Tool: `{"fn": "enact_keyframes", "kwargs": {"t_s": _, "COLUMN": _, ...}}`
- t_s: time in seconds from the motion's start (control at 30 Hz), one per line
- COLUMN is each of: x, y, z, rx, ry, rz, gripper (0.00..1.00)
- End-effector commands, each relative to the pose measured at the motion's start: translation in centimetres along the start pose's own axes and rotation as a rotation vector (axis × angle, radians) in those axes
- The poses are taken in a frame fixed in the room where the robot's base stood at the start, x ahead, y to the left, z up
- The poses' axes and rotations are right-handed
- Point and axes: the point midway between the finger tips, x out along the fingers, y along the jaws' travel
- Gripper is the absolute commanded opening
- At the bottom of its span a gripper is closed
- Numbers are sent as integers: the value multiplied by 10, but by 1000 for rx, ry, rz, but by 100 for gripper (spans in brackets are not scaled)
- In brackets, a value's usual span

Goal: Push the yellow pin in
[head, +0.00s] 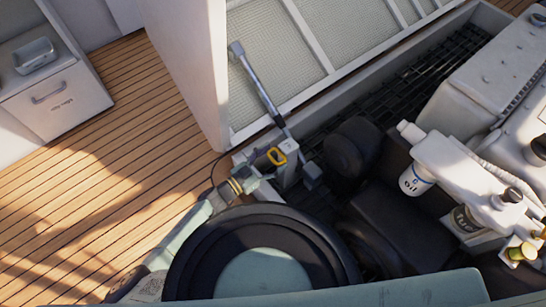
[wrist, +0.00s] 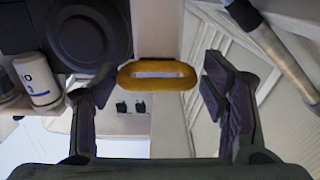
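The yellow pin (head: 277,156) shows as a yellow loop on a pale upright bracket (head: 288,148) at the hatch edge. In the wrist view the yellow pin (wrist: 157,84) is a flat rounded ring with a slot, set against a pale post. My gripper (wrist: 157,77) is open, with one dark finger to each side of the pin in the picture and gaps between. I cannot tell whether the fingertips reach its depth. In the head view my gripper (head: 258,160) is just left of the pin. The pin's shaft is hidden.
A grey strut (head: 262,90) leans from the bracket up to the raised hatch lid (head: 270,45). Engine parts (head: 395,225) and a white oil bottle (head: 415,180) are to the right. The wooden deck (head: 110,150) at left is clear. A cabinet (head: 55,95) stands at the far left.

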Motion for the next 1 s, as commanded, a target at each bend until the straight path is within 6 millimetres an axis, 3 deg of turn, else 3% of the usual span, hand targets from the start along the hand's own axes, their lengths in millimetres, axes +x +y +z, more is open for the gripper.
{"fn": "enact_keyframes", "kwargs": {"t_s": 0.53, "x": -101, "y": -1, "z": 0, "rx": 0, "ry": -2, "rz": -4, "gripper": 67}}
{"fn": "enact_keyframes", "kwargs": {"t_s": 0.73, "x": -115, "y": -1, "z": 0, "rx": 0, "ry": 0, "rz": -3, "gripper": 67}}
{"fn": "enact_keyframes", "kwargs": {"t_s": 1.0, "x": -116, "y": -1, "z": 0, "rx": 0, "ry": 0, "rz": -3, "gripper": 67}}
